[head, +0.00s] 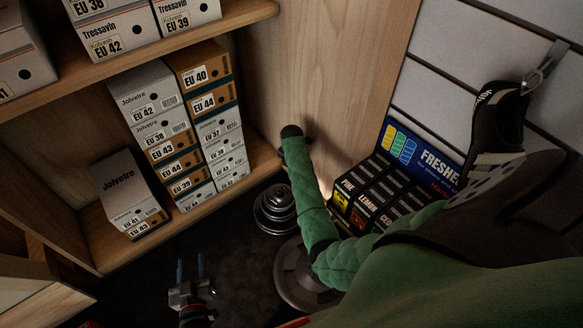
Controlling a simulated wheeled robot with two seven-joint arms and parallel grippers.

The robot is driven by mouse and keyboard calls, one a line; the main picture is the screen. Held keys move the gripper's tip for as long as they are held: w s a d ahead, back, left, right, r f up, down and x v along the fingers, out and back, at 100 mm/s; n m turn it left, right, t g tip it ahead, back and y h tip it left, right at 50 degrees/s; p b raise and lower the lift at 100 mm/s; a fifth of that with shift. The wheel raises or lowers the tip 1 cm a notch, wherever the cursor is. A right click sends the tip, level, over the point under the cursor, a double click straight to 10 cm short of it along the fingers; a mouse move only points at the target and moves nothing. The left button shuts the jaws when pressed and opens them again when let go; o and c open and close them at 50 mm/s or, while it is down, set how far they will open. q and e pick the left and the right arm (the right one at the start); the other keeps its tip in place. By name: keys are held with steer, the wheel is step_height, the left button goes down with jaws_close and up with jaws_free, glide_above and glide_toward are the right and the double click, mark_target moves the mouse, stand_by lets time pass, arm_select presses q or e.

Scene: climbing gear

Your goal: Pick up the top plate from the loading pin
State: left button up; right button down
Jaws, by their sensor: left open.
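A small stack of dark round plates (275,213) stands on the dark floor in the middle, beside the shelf's lower corner. The top plate (276,198) is smaller and has a greyish, shiny face. The loading pin is hard to make out at its centre. My left gripper (190,269) is at the bottom, left of and nearer than the stack. Its two fingers point up in the picture, apart, with nothing between them. It is clear of the plates. My right gripper is out of view.
A green quilted sleeve (308,195) reaches across just right of the stack. A larger grey disc (292,270) lies partly behind it. Shoeboxes (150,110) fill the shelf at left. A display of small boxes (375,190) stands right. Dark floor between gripper and stack is clear.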

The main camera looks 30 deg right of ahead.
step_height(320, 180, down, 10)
steer(key=b, duration=0.2)
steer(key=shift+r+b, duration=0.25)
steer(key=shift+b, duration=0.1)
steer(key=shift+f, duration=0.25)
arm_select(q)
step_height(320, 180, up, 30)
steer(key=s+a+t+h, duration=0.2)
steer(key=t, duration=0.8)
steer(key=shift+s+a+f+m+t+h, duration=0.15)
steer(key=shift+s+f+m+t+h, duration=0.15)
steer(key=shift+t, duration=0.1)
steer(key=shift+w+r, duration=0.1)
